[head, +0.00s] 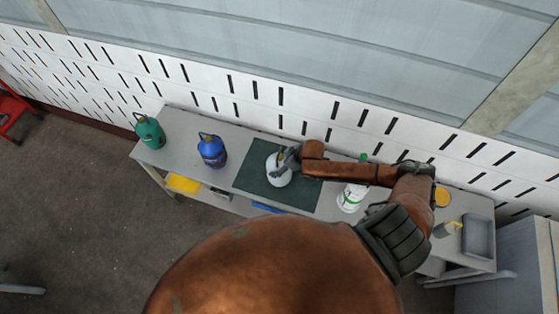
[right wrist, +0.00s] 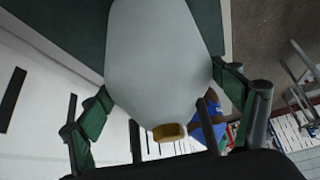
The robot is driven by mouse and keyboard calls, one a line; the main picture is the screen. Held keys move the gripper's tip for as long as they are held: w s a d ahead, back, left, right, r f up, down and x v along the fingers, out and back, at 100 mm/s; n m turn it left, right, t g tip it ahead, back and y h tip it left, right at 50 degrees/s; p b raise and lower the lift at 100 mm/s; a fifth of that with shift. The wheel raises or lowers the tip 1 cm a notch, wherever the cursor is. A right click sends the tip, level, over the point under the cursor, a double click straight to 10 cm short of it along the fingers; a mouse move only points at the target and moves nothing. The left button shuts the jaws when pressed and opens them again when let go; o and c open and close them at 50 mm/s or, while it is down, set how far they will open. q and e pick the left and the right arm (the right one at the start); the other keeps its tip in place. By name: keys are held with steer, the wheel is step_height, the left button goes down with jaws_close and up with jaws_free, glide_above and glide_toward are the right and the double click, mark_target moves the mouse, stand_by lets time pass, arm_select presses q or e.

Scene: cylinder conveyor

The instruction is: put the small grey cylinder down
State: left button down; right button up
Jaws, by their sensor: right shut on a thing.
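The small grey cylinder (head: 278,170) is a pale, rounded gas bottle at the dark green mat (head: 250,182) on the bench. My right gripper (head: 288,158) is shut on it near its top. In the right wrist view the pale body of the cylinder (right wrist: 160,65) fills the middle, with a yellow-brown valve piece (right wrist: 168,132) at its lower end. The fingers of my right gripper (right wrist: 165,95) lie on both sides of it. Whether its base touches the mat cannot be told. My left gripper is in neither view.
A blue cylinder (head: 212,151) and a green cylinder (head: 150,132) stand on the grey bench (head: 185,130) left of the mat. A white-and-green container (head: 351,196) stands right of the mat, near my right arm. A grey tray (head: 478,238) is at the right end. A perforated wall runs behind.

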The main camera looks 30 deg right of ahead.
steer(key=shift+w, duration=0.15)
steer(key=o, duration=2)
steer(key=shift+f, duration=0.2)
steer(key=b+v, duration=0.1)
steer(key=v, duration=1.1)
steer(key=shift+r, duration=0.1)
steer(key=shift+a, duration=0.15)
